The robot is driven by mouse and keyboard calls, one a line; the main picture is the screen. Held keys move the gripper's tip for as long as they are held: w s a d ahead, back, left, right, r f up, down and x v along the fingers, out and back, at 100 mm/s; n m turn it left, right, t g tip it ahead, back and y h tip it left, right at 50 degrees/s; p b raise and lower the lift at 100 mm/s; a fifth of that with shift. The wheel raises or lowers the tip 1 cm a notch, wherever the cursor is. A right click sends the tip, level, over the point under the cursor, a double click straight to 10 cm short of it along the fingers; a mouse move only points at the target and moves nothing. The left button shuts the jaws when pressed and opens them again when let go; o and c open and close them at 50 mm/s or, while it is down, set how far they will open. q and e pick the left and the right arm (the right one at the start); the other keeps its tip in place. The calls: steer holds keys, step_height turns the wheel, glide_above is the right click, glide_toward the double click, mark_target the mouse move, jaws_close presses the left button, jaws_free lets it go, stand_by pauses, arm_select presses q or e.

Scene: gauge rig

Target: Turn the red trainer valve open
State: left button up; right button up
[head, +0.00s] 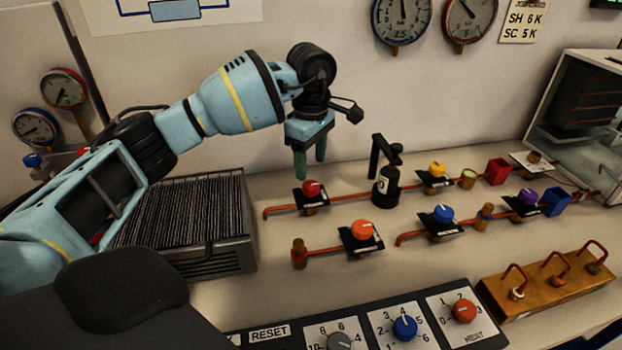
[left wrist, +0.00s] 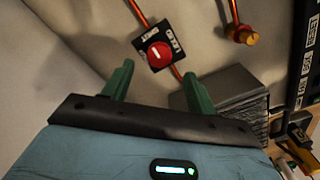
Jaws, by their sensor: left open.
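The red trainer valve (head: 311,188) is a round red knob with a pale pointer line, on a black plate over a copper pipe on the bench. My left gripper (head: 310,167) points down just above and behind it, its two green fingers apart and empty. In the left wrist view, the red knob (left wrist: 159,55) shows just beyond the gap between the fingertips of my left gripper (left wrist: 158,70). The knob looks clear of both fingers. My right gripper is not in view.
A black upright fitting (head: 386,188) stands right of the red valve. An orange knob (head: 365,230), a blue knob (head: 442,213) and a yellow knob (head: 437,170) sit nearby on pipes. A dark ribbed unit (head: 185,225) stands left. A control panel (head: 290,332) lies along the front.

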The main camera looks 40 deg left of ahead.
mark_target(311, 185)
arm_select(q)
step_height(311, 185, down, 6)
steer(key=shift+r, duration=0.1)
stand_by(0.4)
steer(key=c, duration=1)
